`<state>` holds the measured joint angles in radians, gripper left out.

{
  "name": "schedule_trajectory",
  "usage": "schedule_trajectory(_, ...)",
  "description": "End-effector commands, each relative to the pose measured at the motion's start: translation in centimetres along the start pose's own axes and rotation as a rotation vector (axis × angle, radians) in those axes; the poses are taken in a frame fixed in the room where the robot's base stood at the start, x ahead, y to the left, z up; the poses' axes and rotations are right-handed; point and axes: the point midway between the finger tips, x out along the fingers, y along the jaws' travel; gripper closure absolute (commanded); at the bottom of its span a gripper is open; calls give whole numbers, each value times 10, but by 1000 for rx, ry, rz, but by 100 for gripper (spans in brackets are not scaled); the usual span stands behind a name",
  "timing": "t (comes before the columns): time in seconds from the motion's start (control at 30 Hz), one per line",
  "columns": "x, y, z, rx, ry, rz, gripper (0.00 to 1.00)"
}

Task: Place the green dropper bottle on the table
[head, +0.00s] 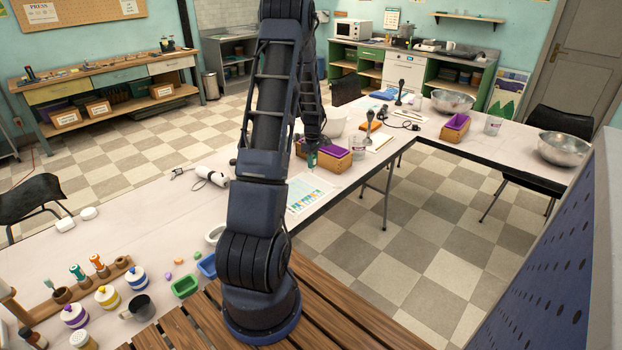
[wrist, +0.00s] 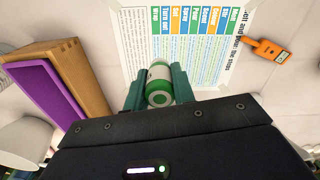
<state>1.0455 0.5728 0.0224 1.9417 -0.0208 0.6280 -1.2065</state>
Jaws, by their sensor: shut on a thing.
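My gripper (wrist: 157,88) is shut on the green dropper bottle (wrist: 158,74), which shows in the wrist view as a white and green cylinder between the two teal fingers. In the head view my gripper (head: 312,160) is over the long white table (head: 345,181), beside the wooden box with the purple liner. My arm hides much of that area, and I cannot make out the bottle there. I cannot tell the gap between the bottle and the tabletop.
A printed sheet (head: 308,192) lies on the table just in front of the gripper. A wooden box with a purple liner (head: 329,151) stands close by. An orange device (wrist: 266,48) lies near the sheet. Bowls, cups and tools stand farther back. The tabletop left of my arm has bare room.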

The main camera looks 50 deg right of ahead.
Motion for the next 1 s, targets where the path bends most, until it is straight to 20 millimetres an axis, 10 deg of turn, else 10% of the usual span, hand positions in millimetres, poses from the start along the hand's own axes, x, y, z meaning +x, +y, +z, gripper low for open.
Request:
schedule_trajectory(0.7, 83, 0, 0, 1, -1, -2, 96)
schedule_trajectory(1.0, 88, 0, 0, 0, 0, 1, 96)
